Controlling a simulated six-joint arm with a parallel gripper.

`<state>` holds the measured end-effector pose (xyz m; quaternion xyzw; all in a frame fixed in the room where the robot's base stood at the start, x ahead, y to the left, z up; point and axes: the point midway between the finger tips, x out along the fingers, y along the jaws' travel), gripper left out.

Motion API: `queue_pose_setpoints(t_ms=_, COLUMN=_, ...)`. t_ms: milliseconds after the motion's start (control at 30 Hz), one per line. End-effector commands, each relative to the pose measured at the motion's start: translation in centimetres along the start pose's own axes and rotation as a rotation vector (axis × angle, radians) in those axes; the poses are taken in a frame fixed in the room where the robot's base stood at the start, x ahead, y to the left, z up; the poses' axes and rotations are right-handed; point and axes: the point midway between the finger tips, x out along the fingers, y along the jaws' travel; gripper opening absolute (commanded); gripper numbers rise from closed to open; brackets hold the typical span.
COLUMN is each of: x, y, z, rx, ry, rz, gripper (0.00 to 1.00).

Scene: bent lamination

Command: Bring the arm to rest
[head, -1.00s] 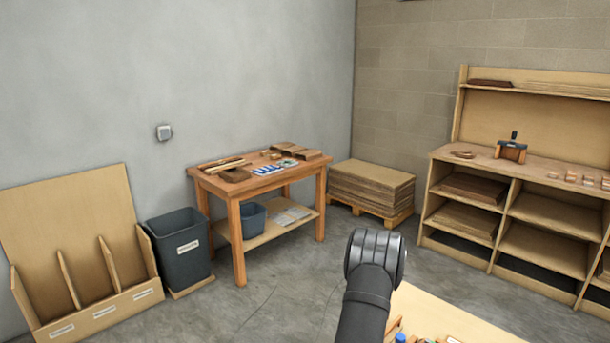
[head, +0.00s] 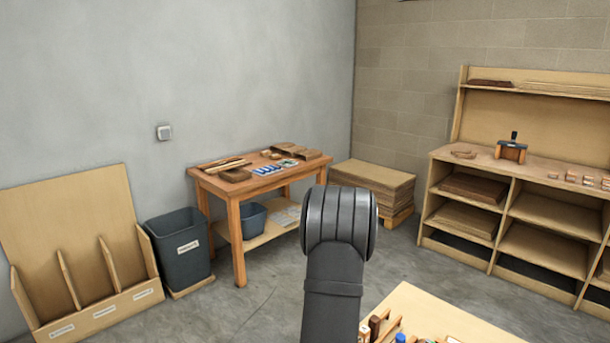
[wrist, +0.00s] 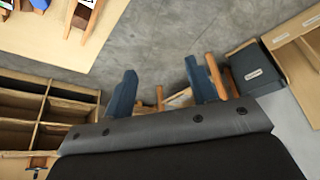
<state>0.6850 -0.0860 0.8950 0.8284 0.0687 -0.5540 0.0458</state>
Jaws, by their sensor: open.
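My gripper (wrist: 166,95) shows in the wrist view, with two blue fingers set well apart. It is open and nothing is between the fingers; the floor and part of a wooden table lie beyond them. In the head view only my dark arm shows, at the lower middle, and the gripper is out of sight there. A pale worktable (head: 440,312) with small items on it is at the bottom right of the head view; it also shows at the top left of the wrist view (wrist: 38,42).
A wooden side table (head: 215,184) with strips and tools stands at the wall. A grey bin (head: 180,250) and a divided wooden rack (head: 75,225) are to its left. A stack of boards (head: 370,182) and shelving (head: 550,230) are to the right. Grey floor lies clear between.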

Motion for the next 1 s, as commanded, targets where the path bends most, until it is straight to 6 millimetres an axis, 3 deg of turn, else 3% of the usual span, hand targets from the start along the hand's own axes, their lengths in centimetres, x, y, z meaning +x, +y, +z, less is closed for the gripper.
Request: queue_pose_setpoints(t_ms=1000, x=-8.4, y=-8.4, z=3.8, rx=0.351, ry=0.002, rz=0.145, gripper=0.53)
